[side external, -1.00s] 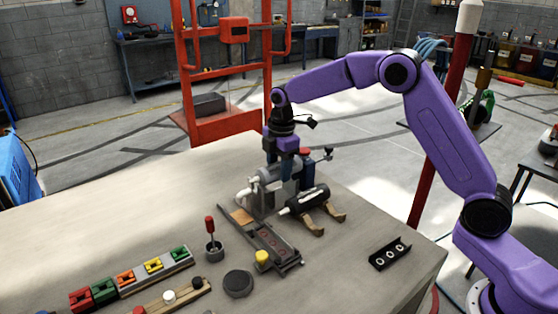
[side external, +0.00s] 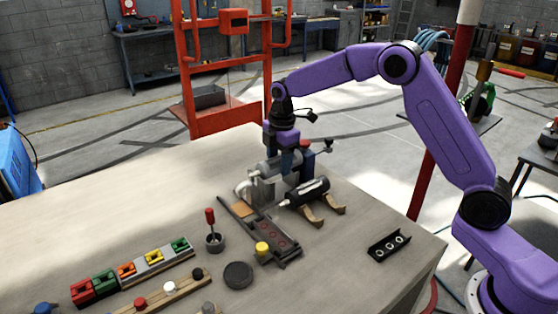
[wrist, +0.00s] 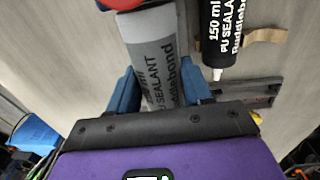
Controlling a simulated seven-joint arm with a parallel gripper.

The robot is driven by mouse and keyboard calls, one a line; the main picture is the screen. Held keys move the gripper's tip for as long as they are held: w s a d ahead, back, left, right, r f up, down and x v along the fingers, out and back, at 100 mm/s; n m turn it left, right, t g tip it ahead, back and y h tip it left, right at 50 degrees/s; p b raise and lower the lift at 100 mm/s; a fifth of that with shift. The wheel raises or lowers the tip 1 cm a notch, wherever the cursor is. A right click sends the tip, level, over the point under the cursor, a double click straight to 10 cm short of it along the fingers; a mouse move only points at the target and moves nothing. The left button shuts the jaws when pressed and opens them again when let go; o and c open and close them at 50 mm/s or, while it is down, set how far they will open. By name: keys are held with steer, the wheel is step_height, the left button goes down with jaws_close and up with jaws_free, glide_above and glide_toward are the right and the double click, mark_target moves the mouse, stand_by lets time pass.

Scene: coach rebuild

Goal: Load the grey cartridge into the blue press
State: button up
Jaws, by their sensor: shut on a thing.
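In the wrist view the grey cartridge (wrist: 150,50) carries dark lettering and lies between my two blue fingers (wrist: 160,88). The blue press (side external: 305,162) stands at the cartridge's right end, with a red part on top and a dark-knobbed handle. My gripper partly hides the press; I cannot tell whether the cartridge is fully seated.
A black cartridge (side external: 309,191) lies close by on wooden supports. In front are a dark slide rail (side external: 270,236) with a yellow knob, a red-handled tool (side external: 211,222) in a cup, a black disc (side external: 238,275) and coloured blocks (side external: 125,272).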

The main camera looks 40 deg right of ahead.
mark_target(279, 157)
steer(key=shift+f, duration=0.9)
stand_by(2.3)
steer(key=o, duration=1.7)
steer(key=shift+r, duration=0.1)
steer(key=shift+r, duration=2.9)
